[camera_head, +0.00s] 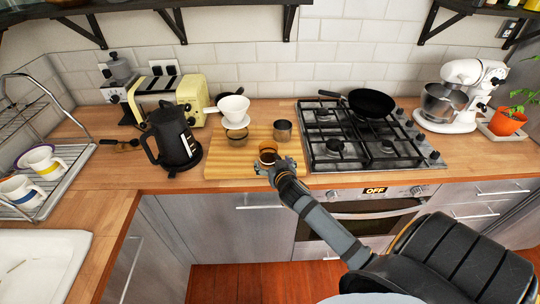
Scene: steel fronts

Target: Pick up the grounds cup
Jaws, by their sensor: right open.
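A small amber-brown cup (268,149) stands near the front edge of a wooden board (222,171) on the counter. It is probably the grounds cup, but its contents are too small to tell. My right gripper (268,167) is open at the near side of this cup, and its fingers overlap the cup's lower part in the picture. I cannot tell whether they touch it. My left gripper is not in view.
A white dripper (234,110) sits over a glass vessel (237,136) at the board's back left. A black kettle (173,139) stands left of the board. The gas hob (335,165) with a black pan (371,102) lies to the right. The counter's left front is clear.

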